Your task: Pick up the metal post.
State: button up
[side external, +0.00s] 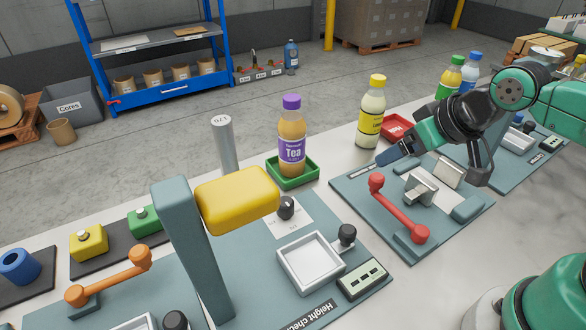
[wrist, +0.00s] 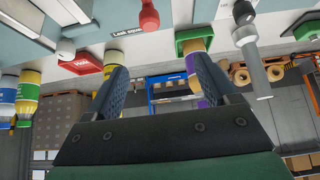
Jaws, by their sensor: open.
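The metal post (side external: 223,143) is a plain grey cylinder standing upright, with a marking on its top end. It stands left of the purple-capped tea bottle (side external: 291,140) in the side view; its foot is hidden behind the yellow block (side external: 237,199). A grey cylinder that looks like the post (wrist: 257,72) shows inverted at the right of the wrist view, outside the fingers. My gripper (wrist: 158,66) is open with nothing between its fingers. In the side view my gripper (side external: 390,155) is well to the right of the post, beyond the tea bottle.
The tea bottle in its green tray (side external: 314,170) stands between my gripper and the post. A yellow-capped bottle (side external: 371,115) and a red tray (side external: 397,127) are near my gripper. The yellow block's grey column (side external: 190,245) rises in front of the post. A red lever (side external: 398,210) is below.

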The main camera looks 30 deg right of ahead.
jog(key=n+g+y, duration=0.3)
jog(key=n+g, duration=0.1)
jog(key=n, duration=0.5)
send_near(222, 120)
jog(key=x, duration=0.6)
jog(key=shift+d+f, duration=0.15)
jog(key=shift+d, duration=0.1)
jog(key=shift+w+a+f, duration=0.25)
jog(key=shift+a+f, duration=0.2)
jog(key=shift+f, duration=0.05)
jog(key=x, duration=0.4)
jog(key=shift+w+a+f, duration=0.1)
jog(key=shift+f, duration=0.3)
grip_shut()
